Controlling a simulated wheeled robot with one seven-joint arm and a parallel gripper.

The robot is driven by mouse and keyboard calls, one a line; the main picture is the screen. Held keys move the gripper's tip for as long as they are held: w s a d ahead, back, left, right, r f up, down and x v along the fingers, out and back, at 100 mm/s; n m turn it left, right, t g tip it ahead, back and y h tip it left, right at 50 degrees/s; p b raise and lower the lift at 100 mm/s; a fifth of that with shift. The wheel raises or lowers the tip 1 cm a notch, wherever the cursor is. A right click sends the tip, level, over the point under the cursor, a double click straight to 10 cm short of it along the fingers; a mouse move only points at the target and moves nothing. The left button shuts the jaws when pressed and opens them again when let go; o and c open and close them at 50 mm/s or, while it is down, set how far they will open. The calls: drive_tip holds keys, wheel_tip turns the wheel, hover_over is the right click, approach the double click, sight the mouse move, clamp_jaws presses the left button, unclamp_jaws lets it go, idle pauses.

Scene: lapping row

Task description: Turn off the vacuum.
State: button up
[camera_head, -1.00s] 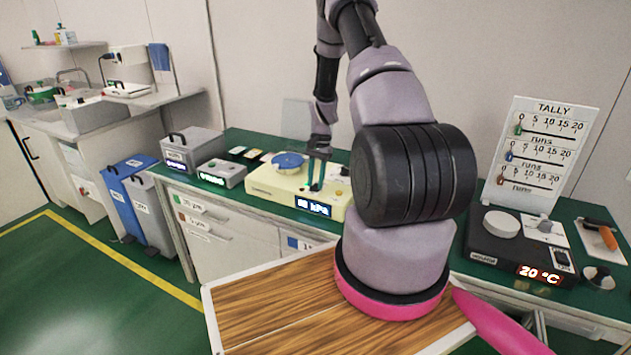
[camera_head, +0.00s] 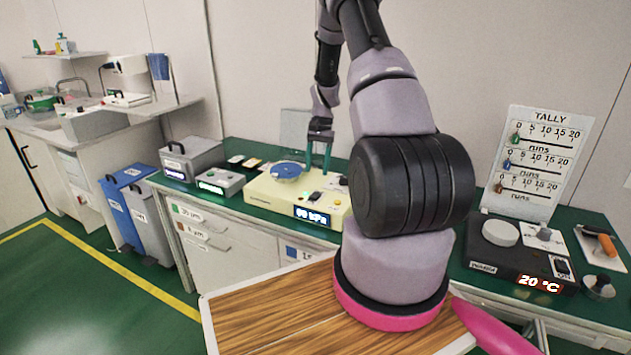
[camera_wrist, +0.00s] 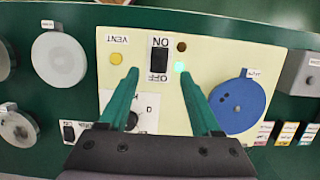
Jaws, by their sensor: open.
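The pale yellow vacuum unit (camera_head: 265,190) stands on the green bench, with a lit kPa display (camera_head: 312,216) on its front. In the wrist view its panel (camera_wrist: 205,45) carries a black ON/OFF rocker switch (camera_wrist: 158,62), seen upside down; which side is pressed I cannot tell. A green lamp (camera_wrist: 180,66) is lit beside the switch. A yellow VENT button (camera_wrist: 116,58), a dial (camera_wrist: 133,112) partly behind a finger, and a blue disc (camera_wrist: 238,105) flank it. My gripper (camera_head: 317,172) is open and empty above the panel, its fingertips (camera_wrist: 158,73) either side of the switch in the wrist view.
Grey boxes (camera_head: 220,182) stand left of the unit. A black hotplate (camera_head: 510,262) reading 20 °C and a tally board (camera_head: 538,160) are at right. A wooden board (camera_head: 265,312) lies in front, close under my arm. A wall rises behind the bench.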

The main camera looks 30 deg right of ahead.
drive_tip(key=shift+v, duration=1.25)
drive_tip(key=s+a+r+n+t, duration=0.1)
drive_tip(key=s+a+r, duration=0.15)
drive_tip(key=r, duration=0.55)
drive_tip(key=s+a+r+n+t, duration=0.15)
drive_tip(key=a+r, duration=0.25)
drive_tip(key=r, duration=0.4)
drive_tip(key=s+a+r+t, duration=0.1)
drive_tip(key=s+a+r, duration=0.2)
drive_tip(key=r, duration=0.6)
drive_tip(key=s+a+r+n+t, duration=0.1)
drive_tip(key=s+a+r, duration=0.1)
drive_tip(key=s, duration=0.5)
drive_tip(key=s+a+r+n+t, duration=0.1)
drive_tip(key=s+a+r+t, duration=0.1)
drive_tip(key=s+r, duration=0.3)
drive_tip(key=s+a+r+n+t, duration=0.1)
drive_tip(key=s+a+r+t, duration=0.1)
drive_tip(key=s, duration=0.7)
drive_tip(key=shift+s+a+r+n, duration=0.4)
drive_tip(key=shift+a+r, duration=0.3)
drive_tip(key=shift+a, duration=0.4)
